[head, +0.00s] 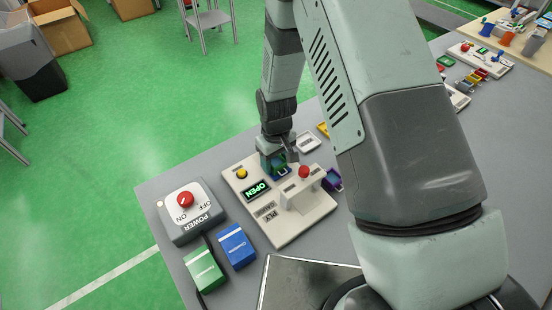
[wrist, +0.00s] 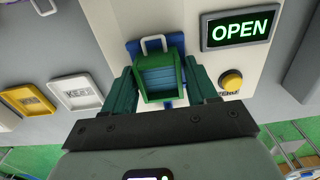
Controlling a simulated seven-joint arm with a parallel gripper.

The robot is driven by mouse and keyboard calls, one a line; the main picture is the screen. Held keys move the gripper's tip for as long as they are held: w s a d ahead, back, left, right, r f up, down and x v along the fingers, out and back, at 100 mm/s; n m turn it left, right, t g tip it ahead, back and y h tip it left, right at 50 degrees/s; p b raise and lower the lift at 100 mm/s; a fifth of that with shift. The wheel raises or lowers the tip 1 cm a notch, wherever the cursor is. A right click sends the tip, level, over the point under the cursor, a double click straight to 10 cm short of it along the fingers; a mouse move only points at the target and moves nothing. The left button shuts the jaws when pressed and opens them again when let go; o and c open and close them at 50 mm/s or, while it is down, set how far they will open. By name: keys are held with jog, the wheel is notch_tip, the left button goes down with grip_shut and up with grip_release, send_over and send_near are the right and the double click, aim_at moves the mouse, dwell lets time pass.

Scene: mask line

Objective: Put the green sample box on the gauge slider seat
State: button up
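The green sample box (wrist: 143,88), open-topped with pale blue contents, sits between the two fingers of my gripper (wrist: 160,86) in the wrist view. A finger lies along each side of it with no clear gap. In the head view my gripper (head: 272,158) is over the blue seat (head: 284,174), at the upper part of the gauge board (head: 285,231). The box is mostly hidden there. I cannot tell whether its base touches the seat.
The gauge display (wrist: 240,28) reads OPEN, with a yellow button (wrist: 231,80) beside it. A white block with a red knob (head: 303,171) stands close to my gripper. A power switch box (head: 185,209), a green box (head: 204,270) and a blue box (head: 236,246) stand left.

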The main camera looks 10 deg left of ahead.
jog(key=shift+o, duration=1.4)
jog(key=shift+r, duration=0.15)
notch_tip(320, 180, up, 12)
jog(key=r, duration=0.1)
notch_tip(320, 180, up, 9)
jog(key=m+t, duration=0.1)
jog(key=m, duration=0.1)
send_over(277, 160)
jog(key=d, duration=0.4)
jog(key=s+d+r+m+t, duration=0.1)
jog(key=s+d+r, duration=0.2)
jog(key=r, duration=0.3)
jog(key=s+d+r+m+t, duration=0.1)
jog(key=s+d+r, duration=0.2)
jog(key=d+r, duration=0.15)
jog(key=s+d+r+m+t, duration=0.1)
jog(key=s+d+r+m, duration=0.1)
jog(key=s, duration=0.5)
jog(key=s+d+r+m+t, duration=0.1)
jog(key=s+d+r+m, duration=0.1)
jog(key=s+d+r, duration=0.3)
jog(key=shift+s+r+m+t, duration=0.3)
jog(key=shift+s+r, duration=0.45)
jog(key=shift+s, duration=0.4)
